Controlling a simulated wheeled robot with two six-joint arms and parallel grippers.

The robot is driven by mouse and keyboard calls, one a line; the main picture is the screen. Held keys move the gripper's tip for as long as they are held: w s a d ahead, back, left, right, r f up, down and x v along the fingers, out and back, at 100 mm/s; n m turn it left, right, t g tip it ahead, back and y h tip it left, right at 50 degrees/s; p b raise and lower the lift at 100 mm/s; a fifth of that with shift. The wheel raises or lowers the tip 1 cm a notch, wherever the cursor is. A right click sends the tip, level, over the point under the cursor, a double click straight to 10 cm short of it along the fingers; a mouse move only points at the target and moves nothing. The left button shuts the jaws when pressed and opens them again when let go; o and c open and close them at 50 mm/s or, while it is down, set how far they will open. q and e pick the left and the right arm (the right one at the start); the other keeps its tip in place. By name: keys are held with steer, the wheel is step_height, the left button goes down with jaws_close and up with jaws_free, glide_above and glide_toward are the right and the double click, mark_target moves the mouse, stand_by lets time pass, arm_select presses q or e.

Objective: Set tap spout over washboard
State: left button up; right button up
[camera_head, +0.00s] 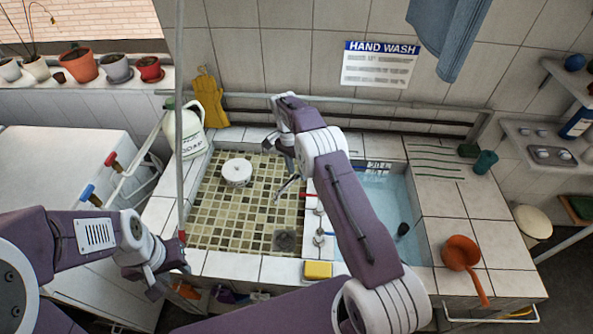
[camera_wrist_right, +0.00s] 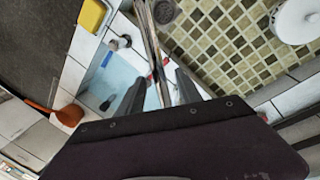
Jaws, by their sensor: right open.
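The metal tap spout (camera_head: 287,187) shows its tip over the tiled left basin in the head view; my right arm hides much of the rest. In the right wrist view, the spout (camera_wrist_right: 152,45) runs as a long pipe between the fingers of my right gripper (camera_wrist_right: 158,92). That gripper (camera_head: 288,163) is open, with one finger on each side of the pipe; contact cannot be told. A grooved, green-lined area (camera_head: 436,163), possibly the washboard, lies on the counter right of the water basin. My left gripper (camera_head: 165,280) is at the sink's front left corner; its jaws are unclear.
A white round object (camera_head: 236,172) lies in the tiled basin (camera_head: 215,222). The right basin (camera_head: 388,205) holds water. A yellow sponge (camera_head: 318,270) is on the front edge, an orange dipper (camera_head: 461,253) on the right counter. A white jug (camera_head: 186,130) stands at the back left.

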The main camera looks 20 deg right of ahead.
steer(key=shift+r, duration=0.2)
step_height(320, 180, up, 8)
steer(key=w+p, duration=0.1)
steer(key=p, duration=0.6)
steer(key=shift+w+a+r+p, duration=0.15)
steer(key=shift+a+r+p, duration=0.1)
steer(key=shift+a+p, duration=0.2)
steer(key=shift+f, duration=0.1)
